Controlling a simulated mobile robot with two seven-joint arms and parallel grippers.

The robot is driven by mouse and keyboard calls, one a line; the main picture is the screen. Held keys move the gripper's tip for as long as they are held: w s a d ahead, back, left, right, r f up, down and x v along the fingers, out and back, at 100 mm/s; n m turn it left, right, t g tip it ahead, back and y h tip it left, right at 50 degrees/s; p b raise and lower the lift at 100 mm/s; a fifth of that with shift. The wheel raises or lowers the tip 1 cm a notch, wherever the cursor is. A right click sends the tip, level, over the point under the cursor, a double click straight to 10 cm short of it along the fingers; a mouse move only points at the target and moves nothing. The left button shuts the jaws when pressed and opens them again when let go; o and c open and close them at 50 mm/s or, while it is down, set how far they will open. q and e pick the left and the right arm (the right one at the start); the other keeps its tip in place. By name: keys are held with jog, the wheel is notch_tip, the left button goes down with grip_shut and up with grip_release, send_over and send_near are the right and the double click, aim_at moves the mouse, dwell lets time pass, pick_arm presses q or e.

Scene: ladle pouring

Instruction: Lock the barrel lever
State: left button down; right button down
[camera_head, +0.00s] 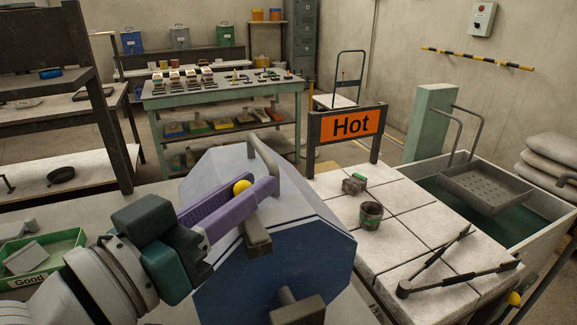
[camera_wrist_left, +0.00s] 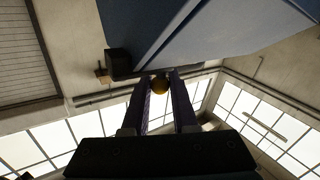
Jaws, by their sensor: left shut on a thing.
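The barrel (camera_head: 275,265) is a large faceted drum with a dark blue front face and pale grey sides. Its lever ends in a yellow ball knob (camera_head: 242,187), and a dark block (camera_head: 257,236) sits at the barrel's upper front edge. My left gripper (camera_head: 257,187), with purple fingers, is shut on the knob above the barrel's upper left. The lever's arm is mostly hidden by the fingers. My right gripper is not in view.
A grey curved handle (camera_head: 266,158) rises from the barrel's top close to my fingertips. An orange "Hot" sign (camera_head: 350,124) stands behind a tiled table (camera_head: 405,222) holding a small cup (camera_head: 371,214) and tongs (camera_head: 440,268). A green "Good" bin (camera_head: 40,262) lies at left.

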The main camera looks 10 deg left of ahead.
pick_arm(q)
jog(key=c, duration=0.7)
grip_release()
jog(key=b+v, duration=0.1)
jog(key=v, duration=0.9)
